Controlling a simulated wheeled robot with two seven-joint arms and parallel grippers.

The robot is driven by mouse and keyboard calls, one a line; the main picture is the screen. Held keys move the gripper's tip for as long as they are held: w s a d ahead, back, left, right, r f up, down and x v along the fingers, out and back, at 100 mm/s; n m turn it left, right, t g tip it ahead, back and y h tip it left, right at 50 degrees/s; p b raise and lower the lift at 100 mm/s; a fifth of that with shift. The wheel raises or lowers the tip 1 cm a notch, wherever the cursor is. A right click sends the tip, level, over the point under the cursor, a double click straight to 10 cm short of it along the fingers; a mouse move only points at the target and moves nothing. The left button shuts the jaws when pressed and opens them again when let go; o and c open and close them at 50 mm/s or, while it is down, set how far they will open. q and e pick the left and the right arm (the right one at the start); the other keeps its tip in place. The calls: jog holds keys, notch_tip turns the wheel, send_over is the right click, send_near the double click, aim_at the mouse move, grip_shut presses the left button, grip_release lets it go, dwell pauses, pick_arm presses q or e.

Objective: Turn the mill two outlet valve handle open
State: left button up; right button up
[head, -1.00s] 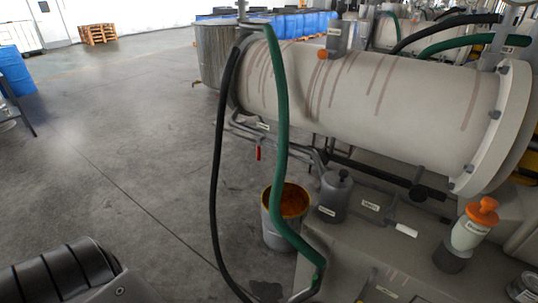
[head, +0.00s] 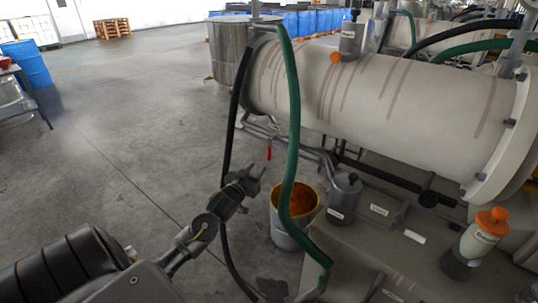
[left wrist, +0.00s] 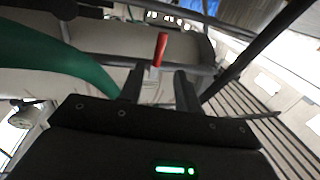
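My right gripper is out of view. I cannot read the labels on the pipework.
A green hose (head: 291,120) and a black hose (head: 233,125) hang close to my left gripper; the black one passes behind it. A bucket of orange paint (head: 290,215) stands on the floor right of it. The floor (head: 120,130) to the left is clear.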

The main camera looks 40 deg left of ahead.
aim_at(268, 155)
pick_arm(q)
jog(key=x, duration=1.1)
jog(key=shift+f+p, duration=0.1)
jog(key=shift+p, duration=0.3)
jog(key=shift+s, duration=0.1)
jog(key=shift+c, duration=0.3)
grip_shut()
